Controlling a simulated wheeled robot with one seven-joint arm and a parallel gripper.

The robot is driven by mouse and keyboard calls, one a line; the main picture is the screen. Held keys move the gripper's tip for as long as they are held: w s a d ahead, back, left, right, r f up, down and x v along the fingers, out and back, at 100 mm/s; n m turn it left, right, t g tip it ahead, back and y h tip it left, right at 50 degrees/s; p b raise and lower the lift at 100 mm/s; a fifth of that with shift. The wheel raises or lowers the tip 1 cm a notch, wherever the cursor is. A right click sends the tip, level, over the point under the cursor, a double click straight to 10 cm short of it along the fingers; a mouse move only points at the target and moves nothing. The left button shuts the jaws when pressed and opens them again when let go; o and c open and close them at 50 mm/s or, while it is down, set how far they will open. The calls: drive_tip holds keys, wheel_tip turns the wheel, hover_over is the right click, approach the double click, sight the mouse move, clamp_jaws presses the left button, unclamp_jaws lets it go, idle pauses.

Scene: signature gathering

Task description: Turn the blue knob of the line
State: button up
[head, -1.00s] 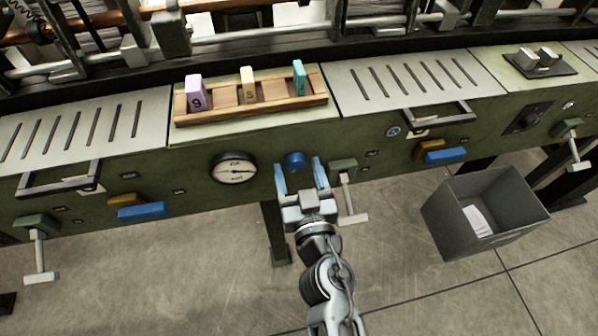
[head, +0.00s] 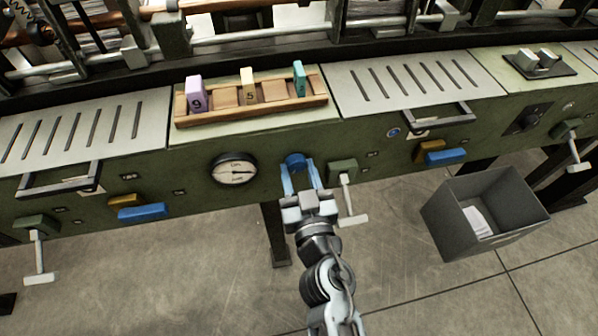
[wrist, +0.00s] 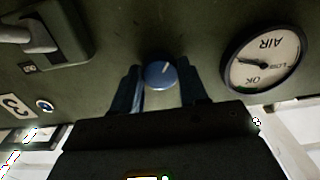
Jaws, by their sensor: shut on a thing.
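The round blue knob (head: 295,161) is on the green front panel of the machine, just right of the dial gauge. In the wrist view the knob (wrist: 159,74) has a pale pointer line and sits between my two fingers. My gripper (head: 302,176) reaches the panel from the front, its blue-faced fingers shut on the knob's sides. It also shows in the wrist view (wrist: 160,92). The fingers cover part of the knob's rim in the head view.
The air gauge (head: 233,170) is left of the knob, and a grey lever (head: 347,190) is close on the right. A wooden rack (head: 250,105) with numbered blocks stands above. A grey bin (head: 486,210) is on the floor at right.

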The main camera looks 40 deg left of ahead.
drive_tip(key=shift+n, duration=2.7)
drive_tip(key=o, duration=1.1)
drive_tip(key=shift+c, duration=0.2)
drive_tip(key=p+v, duration=0.1)
drive_tip(key=v, duration=0.6)
drive_tip(key=shift+s+d+p, duration=0.25)
drive_tip(key=shift+d+p, duration=0.05)
drive_tip(key=shift+p, duration=0.1)
